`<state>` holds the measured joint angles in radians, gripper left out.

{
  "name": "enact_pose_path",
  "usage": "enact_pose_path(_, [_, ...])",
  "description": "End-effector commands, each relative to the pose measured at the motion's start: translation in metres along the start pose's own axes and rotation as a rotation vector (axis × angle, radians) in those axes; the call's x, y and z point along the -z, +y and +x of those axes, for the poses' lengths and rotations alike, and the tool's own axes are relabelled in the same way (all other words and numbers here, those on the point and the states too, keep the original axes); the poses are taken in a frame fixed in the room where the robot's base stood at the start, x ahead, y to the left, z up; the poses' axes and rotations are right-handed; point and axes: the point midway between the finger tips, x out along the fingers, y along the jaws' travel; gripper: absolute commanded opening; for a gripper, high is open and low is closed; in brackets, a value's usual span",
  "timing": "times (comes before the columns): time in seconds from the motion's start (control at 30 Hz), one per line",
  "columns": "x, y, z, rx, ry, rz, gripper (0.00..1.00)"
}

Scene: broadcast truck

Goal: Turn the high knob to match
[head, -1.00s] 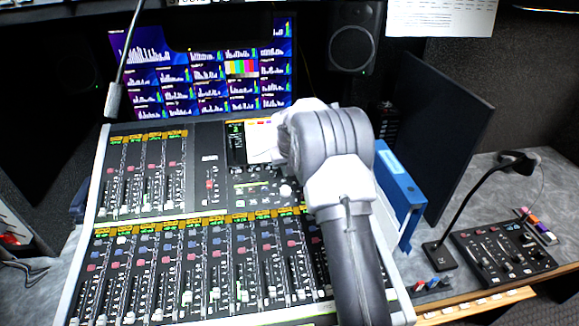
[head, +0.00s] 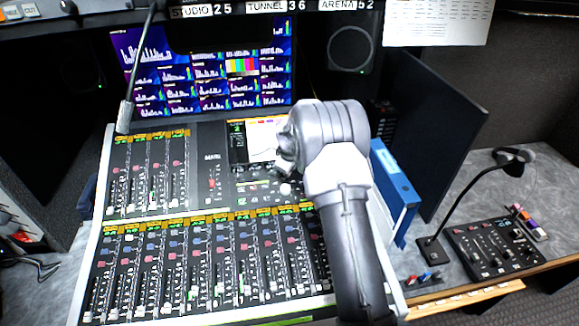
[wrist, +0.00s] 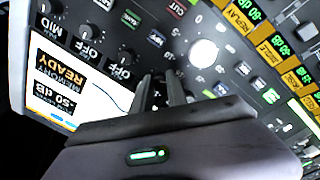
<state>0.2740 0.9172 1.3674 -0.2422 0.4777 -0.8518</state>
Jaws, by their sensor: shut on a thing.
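The mixing console (head: 200,152) fills the middle of the head view. In the wrist view my gripper (wrist: 163,92) is down at the panel, its two dark fingers close together on a small knob at the end of a row. The fingers hide most of that knob, and its label and pointer cannot be read. Other dark knobs (wrist: 127,56) in the row sit beside it, with labels MID and OFF. The console's screen (wrist: 70,75) shows READY, -50 dB and part of a curve. It also shows in the head view (head: 262,140), partly behind my arm.
A large white round control (wrist: 203,53) and several buttons lie close to the fingers. A gooseneck microphone (head: 128,108) rises at the console's left. A blue binder (head: 394,190) stands just right of my arm. A second small panel (head: 497,249) is farther right.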

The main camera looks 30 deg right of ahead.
Motion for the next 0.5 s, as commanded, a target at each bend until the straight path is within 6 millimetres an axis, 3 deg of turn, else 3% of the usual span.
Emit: enact_pose_path(0.5, [0.0002, 0.0003, 0.0, -0.001, 0.004, -0.048, 0.0])
